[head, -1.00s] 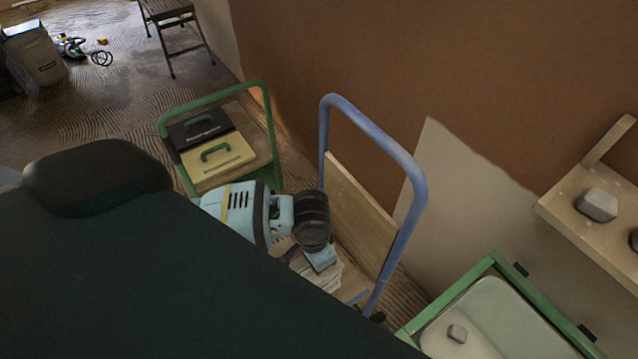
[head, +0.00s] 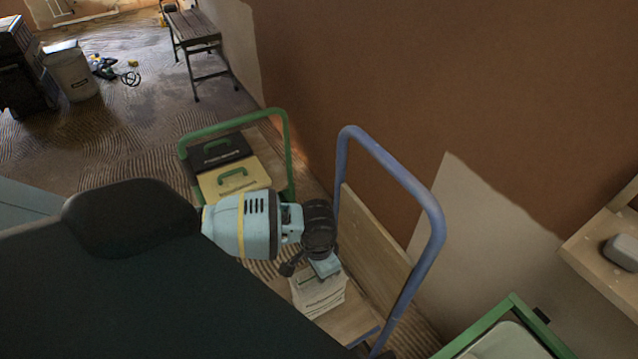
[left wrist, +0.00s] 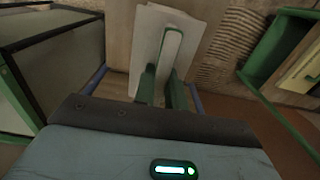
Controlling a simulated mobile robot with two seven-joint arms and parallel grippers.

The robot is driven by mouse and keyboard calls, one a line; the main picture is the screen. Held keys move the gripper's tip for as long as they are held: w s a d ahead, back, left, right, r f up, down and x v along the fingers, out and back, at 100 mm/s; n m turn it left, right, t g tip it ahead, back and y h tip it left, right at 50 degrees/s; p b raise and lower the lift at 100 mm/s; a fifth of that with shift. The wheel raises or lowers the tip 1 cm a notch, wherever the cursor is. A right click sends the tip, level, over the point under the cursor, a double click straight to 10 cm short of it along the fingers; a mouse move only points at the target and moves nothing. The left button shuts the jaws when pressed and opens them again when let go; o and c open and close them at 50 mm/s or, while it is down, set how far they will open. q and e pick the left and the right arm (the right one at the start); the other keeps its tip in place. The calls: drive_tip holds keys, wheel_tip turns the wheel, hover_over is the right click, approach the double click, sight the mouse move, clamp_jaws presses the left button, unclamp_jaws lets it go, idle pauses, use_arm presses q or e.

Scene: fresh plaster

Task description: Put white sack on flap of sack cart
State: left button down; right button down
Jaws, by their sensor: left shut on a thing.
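The white sack (head: 320,296) hangs under my left gripper (head: 325,267), with dark printing on its front. In the left wrist view the sack (left wrist: 196,32) has its pale upright top strip between the two fingers of my left gripper (left wrist: 162,88), which is shut on it. The sack cart (head: 432,215) has a blue tube frame and a wooden back board (head: 372,235). Its wooden flap (head: 352,322) shows low beside and below the sack. I cannot tell whether the sack touches the flap. My right gripper is not in view.
A green-framed cart (head: 284,125) holding a black case (head: 221,150) and a cream case (head: 242,180) stands behind left. Another green frame (head: 490,325) is at lower right, below a wooden shelf (head: 590,250). The brown wall is close behind the blue cart.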

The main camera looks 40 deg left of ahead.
sight(318, 286)
use_arm(q)
drive_tip(key=shift+f, duration=0.95)
drive_tip(key=shift+w+f, duration=0.1)
drive_tip(key=shift+f, duration=0.05)
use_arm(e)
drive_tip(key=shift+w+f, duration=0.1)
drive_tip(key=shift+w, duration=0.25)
use_arm(q)
drive_tip(key=shift+f, duration=0.1)
drive_tip(key=c, duration=1.5)
unclamp_jaws()
drive_tip(key=shift+f, duration=0.1)
drive_tip(key=shift+c, duration=0.2)
drive_tip(key=shift+o, duration=0.4)
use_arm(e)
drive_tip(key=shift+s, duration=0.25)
